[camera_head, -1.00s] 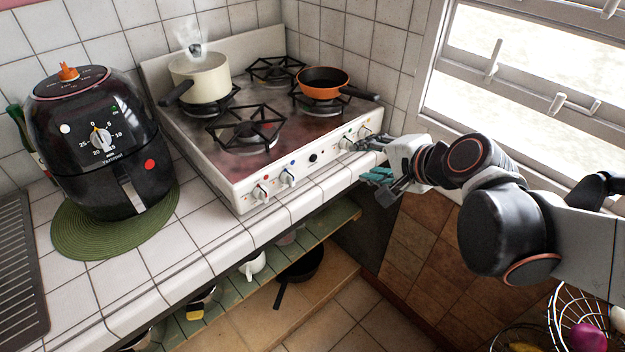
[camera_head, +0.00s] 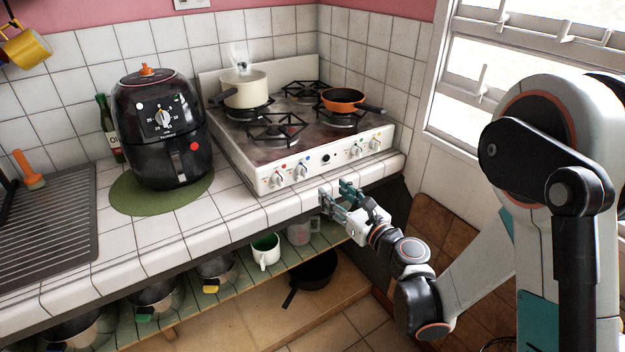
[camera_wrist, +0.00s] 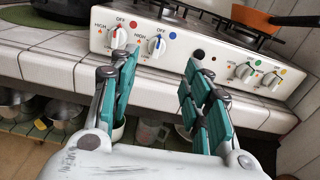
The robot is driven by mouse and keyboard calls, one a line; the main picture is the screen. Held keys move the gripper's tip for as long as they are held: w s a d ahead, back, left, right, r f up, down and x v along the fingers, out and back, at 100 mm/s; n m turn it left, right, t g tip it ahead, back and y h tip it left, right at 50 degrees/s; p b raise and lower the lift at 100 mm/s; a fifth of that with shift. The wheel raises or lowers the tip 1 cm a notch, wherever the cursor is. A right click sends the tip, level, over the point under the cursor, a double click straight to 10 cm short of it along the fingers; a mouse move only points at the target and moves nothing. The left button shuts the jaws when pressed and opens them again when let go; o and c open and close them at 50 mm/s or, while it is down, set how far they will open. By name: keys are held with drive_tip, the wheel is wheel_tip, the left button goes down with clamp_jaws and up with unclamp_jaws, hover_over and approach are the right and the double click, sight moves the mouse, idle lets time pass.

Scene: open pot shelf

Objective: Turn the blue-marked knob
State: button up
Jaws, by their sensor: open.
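The blue-marked knob (camera_head: 301,172) is a white knob on the front panel of the white stove (camera_head: 262,178), second from the left, with a blue dot at its upper right. In the wrist view this knob (camera_wrist: 157,47) stands upright beyond the fingers, slightly left of centre. The red-marked knob (camera_wrist: 119,38) is just left of it. My gripper (camera_head: 336,195) is open and empty, in front of the counter edge, below and right of the blue-marked knob and apart from it. In the wrist view the teal-padded fingers (camera_wrist: 160,68) are spread, their tips short of the panel.
Two more knobs (camera_head: 357,150) sit at the panel's right, past a black button (camera_head: 326,157). A cream pot (camera_head: 245,92) and an orange pan (camera_head: 343,103) stand on burners. A black air fryer (camera_head: 162,140) is left. Cups and pans fill the shelf below the tiled counter edge (camera_head: 225,232).

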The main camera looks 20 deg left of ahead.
sight(306, 170)
drive_tip(key=b+x, duration=0.1)
drive_tip(key=x, duration=0.5)
drive_tip(key=b+x, duration=0.1)
drive_tip(key=x, duration=0.5)
drive_tip(key=shift+w+a+f, duration=0.15)
drive_tip(key=shift+a+f, duration=0.05)
drive_tip(key=shift+a, duration=0.05)
drive_tip(key=shift+w+a+r, duration=0.1)
drive_tip(key=shift+w+a, duration=0.25)
drive_tip(key=shift+a, duration=0.05)
drive_tip(key=c, duration=0.9)
